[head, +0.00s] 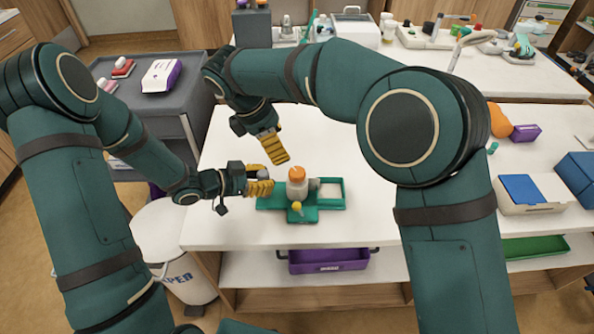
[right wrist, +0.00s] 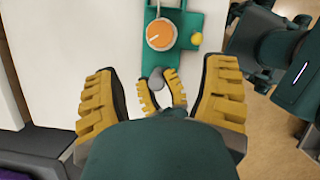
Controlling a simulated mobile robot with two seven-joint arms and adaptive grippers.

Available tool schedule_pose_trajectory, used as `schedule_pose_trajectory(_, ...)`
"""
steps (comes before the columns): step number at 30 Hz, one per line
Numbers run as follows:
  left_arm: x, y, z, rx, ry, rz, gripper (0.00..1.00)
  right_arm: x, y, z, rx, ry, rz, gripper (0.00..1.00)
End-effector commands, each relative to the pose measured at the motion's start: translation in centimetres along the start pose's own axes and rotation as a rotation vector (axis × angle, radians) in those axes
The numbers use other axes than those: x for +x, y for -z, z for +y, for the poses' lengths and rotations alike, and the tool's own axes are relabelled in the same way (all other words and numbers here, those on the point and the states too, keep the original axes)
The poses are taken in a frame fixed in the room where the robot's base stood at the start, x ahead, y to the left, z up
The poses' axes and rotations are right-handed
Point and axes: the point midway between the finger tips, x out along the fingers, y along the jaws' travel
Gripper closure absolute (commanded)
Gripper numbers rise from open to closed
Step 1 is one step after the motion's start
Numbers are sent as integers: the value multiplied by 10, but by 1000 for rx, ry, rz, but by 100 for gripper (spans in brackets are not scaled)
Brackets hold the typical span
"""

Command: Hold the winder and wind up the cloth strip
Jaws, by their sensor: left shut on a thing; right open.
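The winder (head: 303,215) is a green base on the white table, with an orange-topped drum (head: 297,174) and a yellow knob (head: 297,207). The orange top (right wrist: 161,34) and knob (right wrist: 196,38) also show in the right wrist view. My left gripper (head: 262,182) is at the winder's left end, shut on a grey piece (right wrist: 155,74) there; its fingers partly hide it. My right gripper (head: 274,147) is open and empty, raised above and left of the drum; its spread fingers (right wrist: 160,105) frame the right wrist view. I cannot make out the cloth strip clearly.
A purple bin (head: 328,262) sits on the shelf below the table's front edge. A white box with a blue top (head: 525,188) stands on the right. A grey cart (head: 140,110) is at the left, a white waste bin (head: 170,240) below it. The table around the winder is clear.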

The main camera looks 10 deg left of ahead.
Motion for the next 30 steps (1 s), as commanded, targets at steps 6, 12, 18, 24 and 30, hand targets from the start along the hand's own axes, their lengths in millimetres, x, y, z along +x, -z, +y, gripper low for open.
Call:
schedule_pose_trajectory(6, 0, 0, 0, 0, 0, 0, 100, 27, 0, -1, -9, 3, -3, 27)
schedule_pose_trajectory(12, 0, 0, 0, 0, 0, 0, 100, 67, 0, -1, -7, 3, -2, 27)
schedule_pose_trajectory(18, 0, 0, 0, 0, 0, -1, 100, 99, 0, 0, -5, 2, -1, 27)
schedule_pose_trajectory(24, 0, 0, 0, 0, 0, -1, 100, 115, 0, 0, -6, 1, -1, 27)
schedule_pose_trajectory(30, 0, 0, 0, 0, 0, -1, 100, 118, 0, 0, -4, 0, -1, 27)
